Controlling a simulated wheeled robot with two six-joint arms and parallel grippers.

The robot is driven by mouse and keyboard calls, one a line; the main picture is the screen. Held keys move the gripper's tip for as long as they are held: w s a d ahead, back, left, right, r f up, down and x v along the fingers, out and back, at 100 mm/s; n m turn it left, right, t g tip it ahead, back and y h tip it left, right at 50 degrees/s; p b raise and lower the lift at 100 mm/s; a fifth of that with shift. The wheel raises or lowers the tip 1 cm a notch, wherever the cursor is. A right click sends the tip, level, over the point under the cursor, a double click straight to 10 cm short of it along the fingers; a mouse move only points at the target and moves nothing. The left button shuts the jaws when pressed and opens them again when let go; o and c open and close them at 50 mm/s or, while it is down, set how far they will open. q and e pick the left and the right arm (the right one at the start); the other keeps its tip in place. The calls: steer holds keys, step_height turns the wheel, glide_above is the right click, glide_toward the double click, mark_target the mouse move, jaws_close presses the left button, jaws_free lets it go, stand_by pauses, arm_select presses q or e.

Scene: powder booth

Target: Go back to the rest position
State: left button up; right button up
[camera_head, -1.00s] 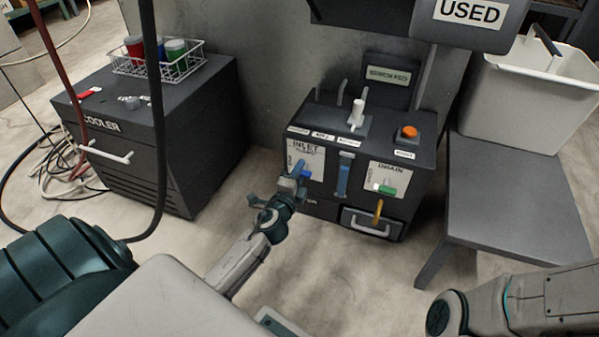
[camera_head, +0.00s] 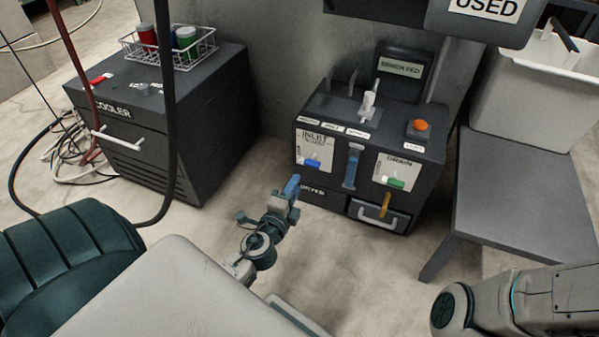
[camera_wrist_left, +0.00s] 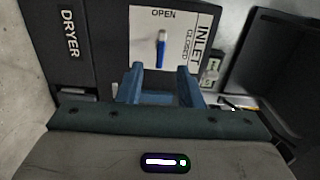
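My left gripper (camera_head: 284,196) is in front of the dark dryer (camera_head: 375,160), apart from its front face and below the blue inlet handle (camera_head: 312,163). In the left wrist view my left gripper (camera_wrist_left: 160,78) shows two blue fingers spread apart with nothing between them. The inlet handle (camera_wrist_left: 161,48) is beyond the fingertips on a white panel marked OPEN and CLOSED. My right arm (camera_head: 530,300) shows at the lower right, but its gripper is out of the picture.
The dark cooler (camera_head: 185,130) stands at the left with a wire basket of jars (camera_head: 168,48) on top. A grey bench (camera_head: 520,195) with a pale bin (camera_head: 530,100) is at the right. A black hose (camera_head: 168,110) hangs at the left. Bare floor lies before the dryer.

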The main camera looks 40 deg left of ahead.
arm_select(q)
steer(key=shift+s+d, duration=0.1)
steer(key=shift+s, duration=0.25)
stand_by(0.3)
